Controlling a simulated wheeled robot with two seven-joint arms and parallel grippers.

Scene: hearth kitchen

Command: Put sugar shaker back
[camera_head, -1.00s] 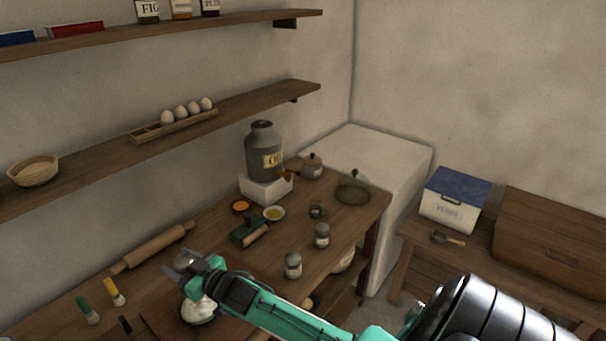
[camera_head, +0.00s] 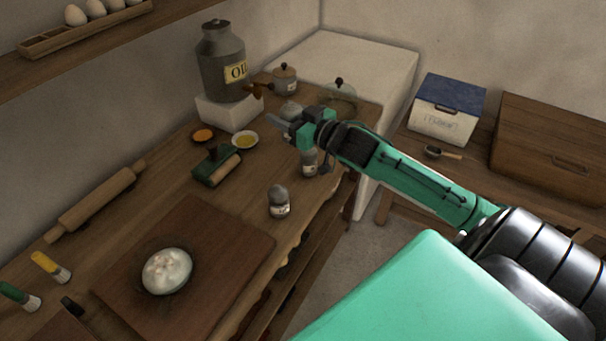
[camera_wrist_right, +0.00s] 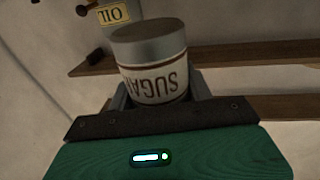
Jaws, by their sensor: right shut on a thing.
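My right gripper (camera_head: 283,128) is above the far right part of the wooden table. It is shut on the sugar shaker (camera_wrist_right: 152,68), whose pale label reads SUGAR and appears upside down in the right wrist view. Part of the shaker (camera_head: 291,110) shows as a grey rounded shape beside the fingers in the head view; the rest is hidden. Two similar grey-topped shakers stand on the table: one (camera_head: 279,203) near the front edge, the other (camera_head: 309,163) just below my right gripper. My left gripper is not in view.
A grey oil can (camera_head: 222,60) stands on a white block. A lidded pot (camera_head: 285,80), a glass dome (camera_head: 340,95) and small dishes (camera_head: 245,140) are near the gripper.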

